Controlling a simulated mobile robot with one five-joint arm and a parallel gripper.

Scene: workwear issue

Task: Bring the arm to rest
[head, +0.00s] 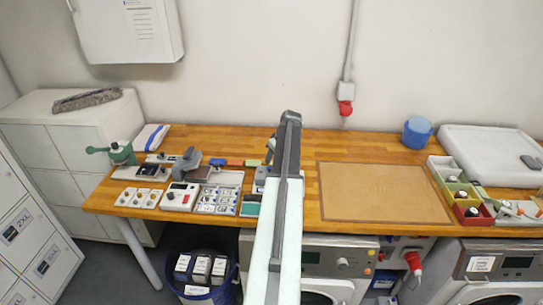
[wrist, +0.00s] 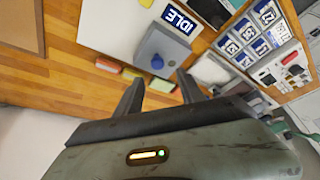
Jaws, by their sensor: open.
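My arm (head: 285,200) reaches up from the bottom middle of the head view and stands over the wooden workbench. Its end hides part of the bench behind it, and the fingertips are not clear there. In the wrist view my gripper (wrist: 162,90) has its two dark fingers apart, with nothing held between them. The gap between the fingers and these things cannot be judged exactly.
The wooden bench (head: 300,145) carries trays and small devices on the left. A brown mat (head: 383,192) lies bare right of my arm. A blue tub (head: 417,132) and colored bins (head: 456,190) stand further right. Washing machines (head: 340,262) stand below the bench.

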